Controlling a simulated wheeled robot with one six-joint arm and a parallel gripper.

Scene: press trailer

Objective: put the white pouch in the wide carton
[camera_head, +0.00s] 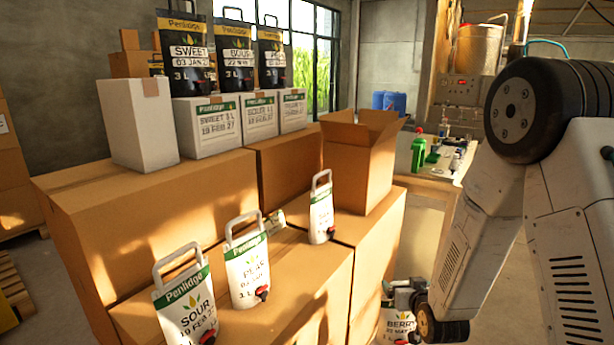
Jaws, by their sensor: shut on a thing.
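My gripper (402,292) is low at the bottom right, beside the stacked boxes.
Other white pouches stand on the front boxes: SOUR (186,300), another (248,268) and one nearer the open carton (321,215). White closed cartons (208,128) carry black pouches (190,60) behind. A bench (425,180) with bottles stands at the back right.

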